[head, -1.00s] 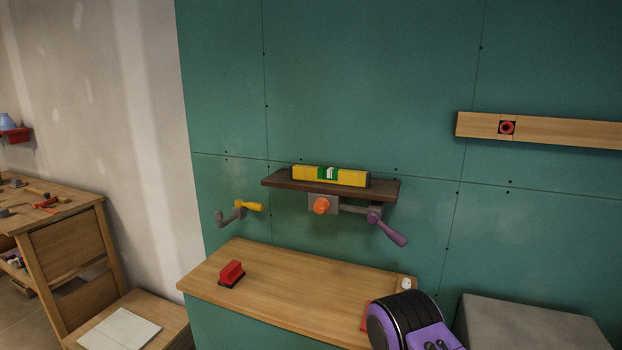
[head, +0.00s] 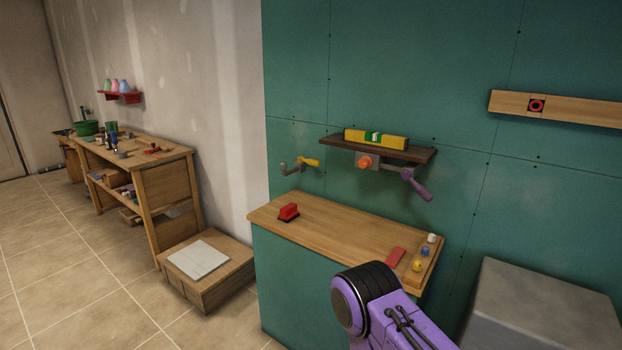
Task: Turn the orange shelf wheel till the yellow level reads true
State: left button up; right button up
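The yellow level (head: 393,141) lies on a dark wooden shelf (head: 420,155) on the green wall. A pale vial with green beside it shows at its middle, but the bubble is too small to read. The shelf looks slightly lower at its right end in the picture. The orange wheel (head: 364,162) sits on a grey block under the shelf. A crank with a purple handle (head: 417,187) hangs to its right, and a crank with a yellow handle (head: 308,162) is to its left. A purple and black arm link of mine fills the lower middle. Neither gripper shows.
A wooden counter (head: 340,222) below the shelf carries a red block (head: 289,212), a flat red piece (head: 396,257) and small knobs at its right end. A grey box (head: 545,305) stands at right. A workbench (head: 165,170) and open tiled floor are at left.

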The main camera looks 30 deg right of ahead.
aim_at(365, 161)
jog(key=u, duration=0.35)
jog(key=k, duration=0.2)
jog(key=z, duration=1.1)
jog(key=i, duration=0.75)
jog(key=z, duration=0.3)
